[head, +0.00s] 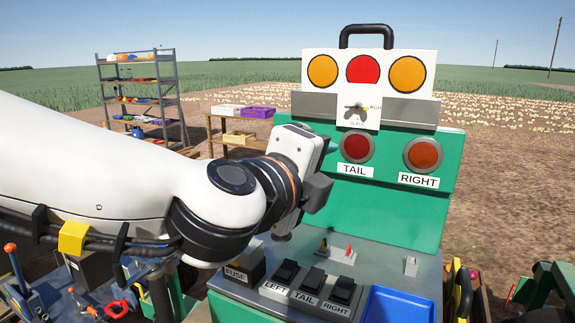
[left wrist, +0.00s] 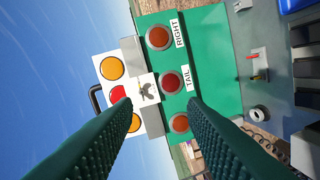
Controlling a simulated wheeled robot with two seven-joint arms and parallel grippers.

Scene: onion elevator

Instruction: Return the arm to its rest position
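My left arm (head: 130,165) reaches in from the left in the head view. Its gripper (head: 325,150) is in front of the green control panel (head: 400,205), left of the TAIL lamp. In the left wrist view the two dark green ribbed fingers of the left gripper (left wrist: 160,104) stand wide apart with nothing between them. The red TAIL lamp (left wrist: 171,82) shows beyond the gap, and I cannot tell whether the gripper touches the panel. My right gripper is not in view.
The console has black switches (head: 314,280), a fuse box (head: 246,262) and a blue tray (head: 400,306). A white signal board (head: 344,90) with a small toggle stands on top. A tool bench (head: 85,300) lies below my arm. Shelves (head: 140,85) stand behind.

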